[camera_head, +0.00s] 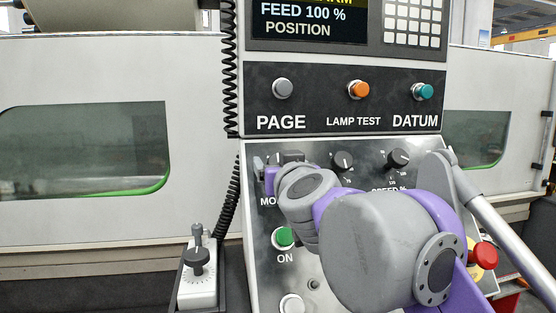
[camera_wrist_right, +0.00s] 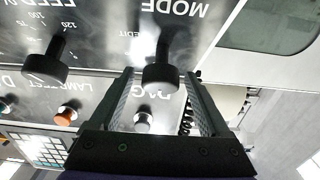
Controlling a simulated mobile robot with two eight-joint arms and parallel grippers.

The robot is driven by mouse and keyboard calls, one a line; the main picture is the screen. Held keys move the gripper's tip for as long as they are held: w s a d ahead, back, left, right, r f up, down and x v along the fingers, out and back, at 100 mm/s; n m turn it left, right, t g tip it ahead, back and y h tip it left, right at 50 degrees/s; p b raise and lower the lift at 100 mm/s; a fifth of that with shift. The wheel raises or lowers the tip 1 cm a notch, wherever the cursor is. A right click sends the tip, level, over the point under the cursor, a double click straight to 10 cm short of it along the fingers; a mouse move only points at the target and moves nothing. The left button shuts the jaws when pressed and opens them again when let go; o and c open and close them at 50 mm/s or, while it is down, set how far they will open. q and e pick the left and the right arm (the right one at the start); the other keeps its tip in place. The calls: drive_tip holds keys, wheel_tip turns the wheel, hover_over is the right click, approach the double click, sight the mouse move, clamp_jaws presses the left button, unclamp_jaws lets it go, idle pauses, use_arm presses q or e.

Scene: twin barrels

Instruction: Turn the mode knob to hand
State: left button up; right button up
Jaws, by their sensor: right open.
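The mode knob (camera_wrist_right: 160,68) is a black knob on the grey panel, below the upside-down label MODE in the right wrist view. My right gripper (camera_wrist_right: 160,78) is open, with one finger on each side of the knob; I cannot tell whether either finger touches it. In the head view my right gripper (camera_head: 275,165) is at the panel's upper left, and my arm hides most of the knob and its label. The word EDIT shows beside the knob; other mode markings are hidden and its setting is unclear. My left gripper is not in view.
A feed knob (camera_head: 343,161) and a speed knob (camera_head: 398,158) are to the right on the panel. A green ON button (camera_head: 283,237) is below, and a red stop button (camera_head: 484,255) at lower right. A coiled black cable (camera_head: 231,70) hangs along the left edge.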

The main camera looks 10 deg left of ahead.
drive_tip(key=shift+w, duration=0.1)
clamp_jaws()
idle(0.4)
drive_tip(key=shift+a+m+h, duration=0.1)
drive_tip(key=shift+m+h, duration=0.2)
drive_tip(key=shift+m, duration=0.2)
drive_tip(key=m+h, duration=0.1)
drive_tip(key=m, duration=0.1)
drive_tip(key=shift+m+t+h, duration=0.3)
drive_tip(key=shift+h, duration=0.1)
drive_tip(key=m+h+p, duration=0.1)
drive_tip(key=m, duration=0.1)
drive_tip(key=shift+r+m+h, duration=0.15)
drive_tip(key=shift+m+h, duration=0.15)
drive_tip(key=m+g+h+p, duration=0.1)
drive_tip(key=m+h+p, duration=0.2)
drive_tip(key=m, duration=0.3)
drive_tip(key=shift+h, duration=0.7)
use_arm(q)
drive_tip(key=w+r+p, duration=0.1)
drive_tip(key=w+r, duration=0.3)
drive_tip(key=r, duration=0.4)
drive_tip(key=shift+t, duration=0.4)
use_arm(e)
drive_tip(key=shift+m+g+h, duration=0.6)
drive_tip(key=shift+m, duration=1.1)
